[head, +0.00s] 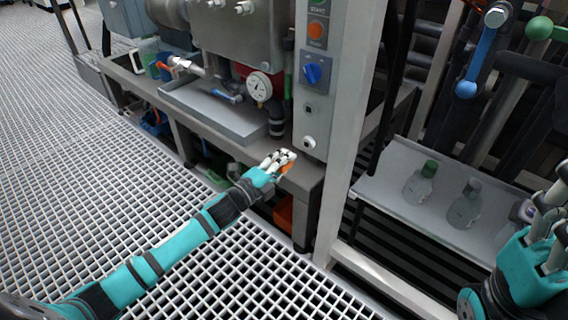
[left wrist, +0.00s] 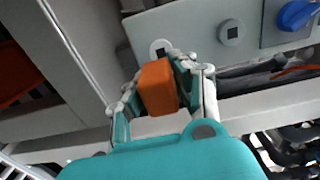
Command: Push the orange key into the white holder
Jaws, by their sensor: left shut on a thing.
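The orange key (left wrist: 158,87) is a blocky orange piece between the fingers of my left gripper (left wrist: 165,90), which is shut on it. In the head view my left gripper (head: 278,160) is just below the lower end of the grey control panel, with a bit of orange (head: 286,168) showing at its fingers. The white holder (head: 309,142) is a small round fitting low on the panel. In the left wrist view the holder (left wrist: 160,47) shows just beyond the key, partly covered; contact cannot be told. My right gripper (head: 545,225) is at the right edge, cut off by the frame.
Above the holder the panel carries a round grey fitting (head: 308,108), a blue knob (head: 312,73) and an orange button (head: 317,30). A pressure gauge (head: 259,87) is to the left. A tray (head: 400,190) with clear bottles stands right of the upright post (head: 352,120).

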